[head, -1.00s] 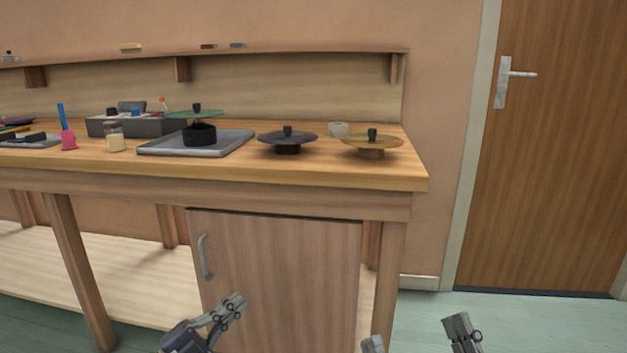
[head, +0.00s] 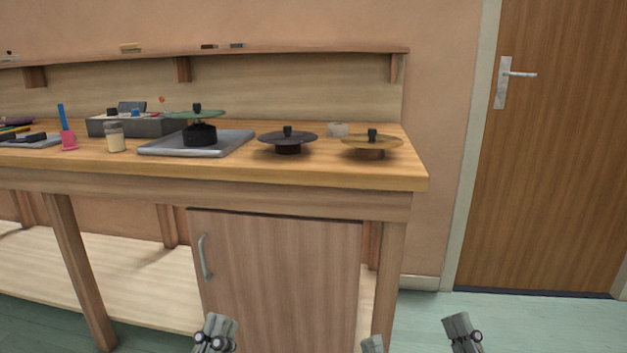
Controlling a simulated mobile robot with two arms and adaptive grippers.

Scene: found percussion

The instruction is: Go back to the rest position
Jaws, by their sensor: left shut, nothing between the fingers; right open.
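My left gripper (head: 216,333) is low in the head view, in front of the cabinet door under the bench. It is shut and empty. My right gripper (head: 417,338) is at the bottom edge, right of the cabinet. Its two fingers are wide apart with nothing between them. Both grippers are well below the bench top and apart from everything on it. The lower parts of both are cut off by the picture's edge.
The wooden bench (head: 330,177) carries a green lid-like disc (head: 195,114) above a grey tray (head: 160,150), a dark disc (head: 288,137), a brass disc (head: 372,141), a jar (head: 115,137) and a grey box (head: 160,126). A door (head: 560,150) stands right. Floor between is clear.

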